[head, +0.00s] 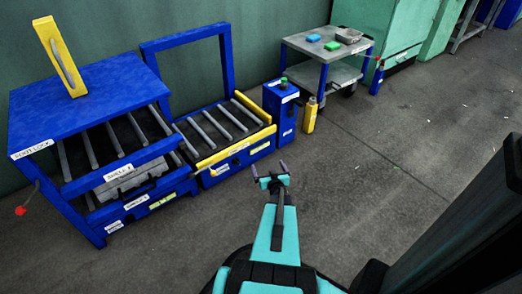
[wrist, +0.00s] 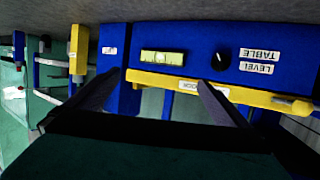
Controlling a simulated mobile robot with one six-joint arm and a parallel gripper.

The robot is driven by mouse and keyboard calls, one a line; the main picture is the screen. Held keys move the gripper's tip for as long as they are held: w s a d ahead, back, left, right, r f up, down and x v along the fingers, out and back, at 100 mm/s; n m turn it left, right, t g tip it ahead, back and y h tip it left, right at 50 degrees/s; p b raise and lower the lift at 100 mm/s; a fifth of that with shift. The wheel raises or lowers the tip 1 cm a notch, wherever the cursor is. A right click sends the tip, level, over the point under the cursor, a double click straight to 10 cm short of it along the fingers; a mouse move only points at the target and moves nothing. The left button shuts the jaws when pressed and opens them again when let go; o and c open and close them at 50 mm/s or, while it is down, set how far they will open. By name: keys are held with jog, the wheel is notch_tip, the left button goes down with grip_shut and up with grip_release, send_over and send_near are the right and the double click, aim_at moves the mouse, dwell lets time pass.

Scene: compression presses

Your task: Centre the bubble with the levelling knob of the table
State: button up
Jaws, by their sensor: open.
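The roller table (head: 205,172) has a blue front with a yellow upper edge. In the wrist view, which looks upside down, that blue front (wrist: 205,35) carries a black round levelling knob (wrist: 221,60) with a small pale mark. A label reading "LEVEL TABLE" (wrist: 258,60) sits beside the knob. My gripper (head: 268,168) is open and empty, in front of the table's right part. Its fingers (wrist: 155,98) are apart from the knob.
A blue shelf bench (head: 75,105) with a yellow block on top stands left. A blue box (head: 281,108) with a green button and a yellow bottle (head: 310,115) stand right of the table. A grey cart (head: 325,48) is behind. Floor (head: 370,160) to the right is clear.

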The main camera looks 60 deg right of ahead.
jog(key=b+x, duration=0.2)
jog(key=x, duration=0.8)
dwell(0.4)
jog(key=shift+r, duration=0.1)
dwell(1.0)
jog(key=p+v, duration=0.2)
jog(key=v, duration=0.8)
jog(key=shift+w, duration=0.1)
dwell(0.6)
